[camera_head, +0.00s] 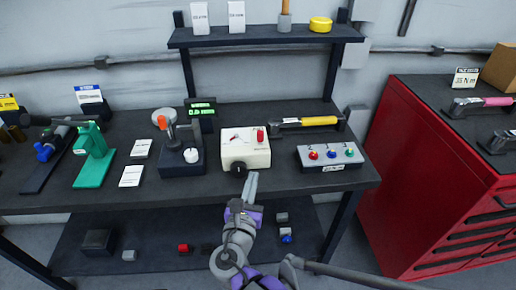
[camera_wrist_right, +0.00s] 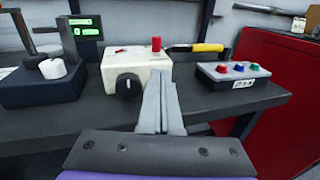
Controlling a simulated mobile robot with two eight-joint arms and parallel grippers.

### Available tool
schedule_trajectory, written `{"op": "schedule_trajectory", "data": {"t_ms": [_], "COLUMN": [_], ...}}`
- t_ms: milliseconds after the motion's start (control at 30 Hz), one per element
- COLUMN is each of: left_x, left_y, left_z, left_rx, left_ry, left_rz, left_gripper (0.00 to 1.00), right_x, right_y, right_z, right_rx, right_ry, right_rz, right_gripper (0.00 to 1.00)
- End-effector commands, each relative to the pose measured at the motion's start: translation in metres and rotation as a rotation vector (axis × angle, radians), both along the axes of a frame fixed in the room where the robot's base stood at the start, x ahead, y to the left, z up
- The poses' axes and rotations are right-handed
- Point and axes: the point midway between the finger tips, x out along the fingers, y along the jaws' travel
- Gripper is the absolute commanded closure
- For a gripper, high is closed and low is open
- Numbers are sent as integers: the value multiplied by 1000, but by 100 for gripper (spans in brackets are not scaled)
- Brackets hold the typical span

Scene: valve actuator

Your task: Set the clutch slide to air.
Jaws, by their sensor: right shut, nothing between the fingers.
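A cream box (camera_head: 245,148) sits near the middle of the bench's front edge. It has a black round knob (camera_head: 239,170) on its front face, a red upright knob (camera_head: 260,134) on top and a small red mark beside that. It also shows in the right wrist view (camera_wrist_right: 133,68). I cannot make out which part is the clutch slide or read its labels. My right gripper (camera_head: 251,183) is shut and empty, its fingertips just in front of the box, right of the black knob; they also show in the right wrist view (camera_wrist_right: 161,85). My left gripper is not in view.
A dark device with a white knob (camera_head: 191,155) and a green display (camera_head: 201,110) stands left of the box. A yellow-handled tool (camera_head: 310,121) lies behind right. A box with coloured buttons (camera_head: 330,155) stands right. A red cabinet (camera_head: 430,180) stands beyond the bench.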

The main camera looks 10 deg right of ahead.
Motion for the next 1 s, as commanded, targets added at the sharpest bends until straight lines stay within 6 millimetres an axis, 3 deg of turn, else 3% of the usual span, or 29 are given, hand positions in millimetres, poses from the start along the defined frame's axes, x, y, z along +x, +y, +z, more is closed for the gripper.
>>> {"op": "schedule_trajectory", "data": {"t_ms": [133,533,667,1000], "left_x": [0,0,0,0], "left_y": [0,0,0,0], "left_z": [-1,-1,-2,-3], "left_rx": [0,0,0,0], "left_ry": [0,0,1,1], "left_rz": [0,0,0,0], "left_gripper": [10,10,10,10], "right_x": [1,9,29,98], "right_y": [8,4,-2,-21], "right_z": [2,2,2,2], "right_rx": [-43,-41,-41,-41], "right_ry": [-10,-10,-10,-10], "right_rz": [15,12,10,10], "right_gripper": [100,100,100,100]}}
